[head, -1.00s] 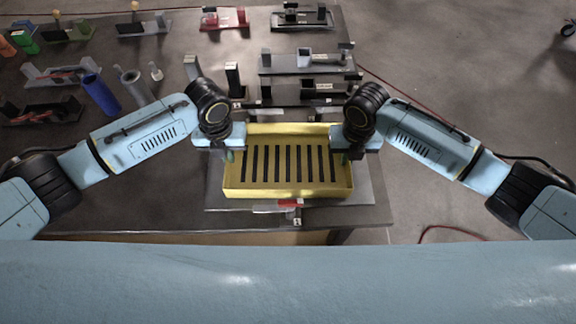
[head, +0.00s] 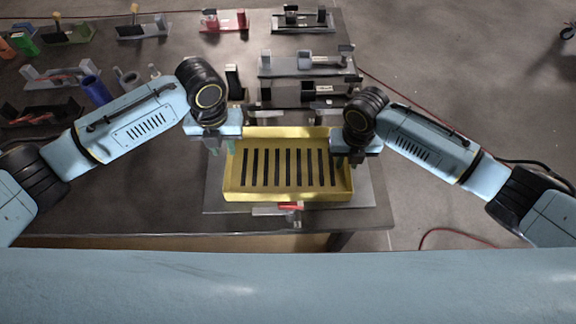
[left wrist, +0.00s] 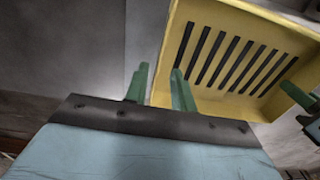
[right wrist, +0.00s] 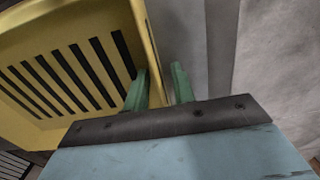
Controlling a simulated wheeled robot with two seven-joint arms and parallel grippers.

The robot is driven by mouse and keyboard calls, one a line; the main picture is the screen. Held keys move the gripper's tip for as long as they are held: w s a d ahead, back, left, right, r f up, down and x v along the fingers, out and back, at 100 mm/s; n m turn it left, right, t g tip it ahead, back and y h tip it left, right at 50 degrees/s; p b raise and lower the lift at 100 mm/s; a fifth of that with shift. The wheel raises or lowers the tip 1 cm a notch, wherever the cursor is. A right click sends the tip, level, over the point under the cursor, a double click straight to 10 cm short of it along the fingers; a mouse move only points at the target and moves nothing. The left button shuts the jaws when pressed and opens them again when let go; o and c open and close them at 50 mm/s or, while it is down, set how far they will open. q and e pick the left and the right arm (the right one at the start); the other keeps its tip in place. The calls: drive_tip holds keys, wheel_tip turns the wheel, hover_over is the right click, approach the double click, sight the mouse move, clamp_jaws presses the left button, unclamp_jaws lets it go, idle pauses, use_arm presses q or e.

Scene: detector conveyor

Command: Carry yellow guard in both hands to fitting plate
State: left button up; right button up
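The yellow guard (head: 288,192), a shallow tray shape with several dark slots, lies on a flat grey plate (head: 365,192) at the front of the table. I cannot tell for certain whether this is the fitting plate. My left gripper (head: 221,150) is open at the guard's left edge. In the left wrist view its green fingers (left wrist: 160,85) are apart, one outside the guard, the other overlapping its edge. My right gripper (head: 347,158) is at the guard's right wall. In the right wrist view its fingers (right wrist: 160,82) are apart, on either side of the wall, with a visible gap outside it.
A red piece (head: 291,207) shows at the plate's front edge. Behind the guard stand grey and black fixtures (head: 305,64). A blue cylinder (head: 96,90) and other parts stand at the left. The table's right edge is close to the plate.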

drive_tip(key=shift+r, duration=0.35)
use_arm(q)
wheel_tip(320, 180, up, 6)
drive_tip(key=shift+r, duration=0.25)
use_arm(e)
wheel_tip(320, 180, up, 11)
drive_tip(key=shift+r, duration=0.15)
idle(0.3)
